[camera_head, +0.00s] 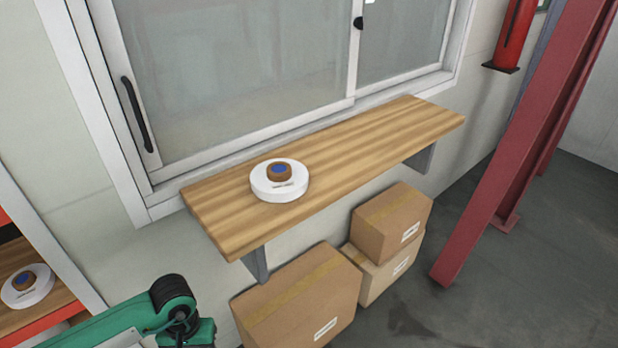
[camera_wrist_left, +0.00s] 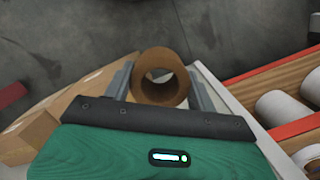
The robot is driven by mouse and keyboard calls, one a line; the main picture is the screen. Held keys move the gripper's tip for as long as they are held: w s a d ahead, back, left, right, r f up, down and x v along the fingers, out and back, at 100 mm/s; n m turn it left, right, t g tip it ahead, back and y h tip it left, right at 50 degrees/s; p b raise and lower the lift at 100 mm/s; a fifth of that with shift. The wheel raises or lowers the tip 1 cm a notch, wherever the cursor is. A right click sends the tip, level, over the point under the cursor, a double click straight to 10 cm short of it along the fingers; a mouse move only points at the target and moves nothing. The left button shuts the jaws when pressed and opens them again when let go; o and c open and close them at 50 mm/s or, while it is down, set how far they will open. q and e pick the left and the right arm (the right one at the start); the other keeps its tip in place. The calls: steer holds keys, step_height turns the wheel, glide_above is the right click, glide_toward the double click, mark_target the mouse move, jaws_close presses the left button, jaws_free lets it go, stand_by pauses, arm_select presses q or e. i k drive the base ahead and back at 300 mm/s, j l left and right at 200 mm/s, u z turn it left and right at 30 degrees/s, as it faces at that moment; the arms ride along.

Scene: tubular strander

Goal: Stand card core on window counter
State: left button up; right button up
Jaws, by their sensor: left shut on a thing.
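The card core (camera_wrist_left: 160,78) is a short brown tube with an open bore, seen nearly end-on in the left wrist view. My left gripper (camera_wrist_left: 162,84) is shut on it, one grey finger on each side. The window counter (camera_head: 370,135) is a wooden shelf below the window in the head view. A white round reel (camera_head: 280,190) with a brown and blue centre lies flat on its left half. My green left arm comes in at the lower left of the head view; its gripper and the core do not show there. My right gripper is out of view.
Cardboard boxes (camera_head: 298,305) stand on the floor under the counter. A red steel post (camera_head: 520,150) rises at the right. An orange-edged rack (camera_head: 35,318) at the left holds another white reel (camera_head: 27,285). The counter's right half is clear.

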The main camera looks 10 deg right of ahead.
mark_target(384, 137)
steer(key=i+l, duration=0.1)
steer(key=l, duration=0.3)
steer(key=i+l, duration=0.1)
steer(key=l, duration=0.35)
steer(key=i+l, duration=0.1)
steer(key=l, duration=0.3)
steer(key=i+l, duration=0.1)
steer(key=l, duration=0.7)
steer(key=i, duration=0.05)
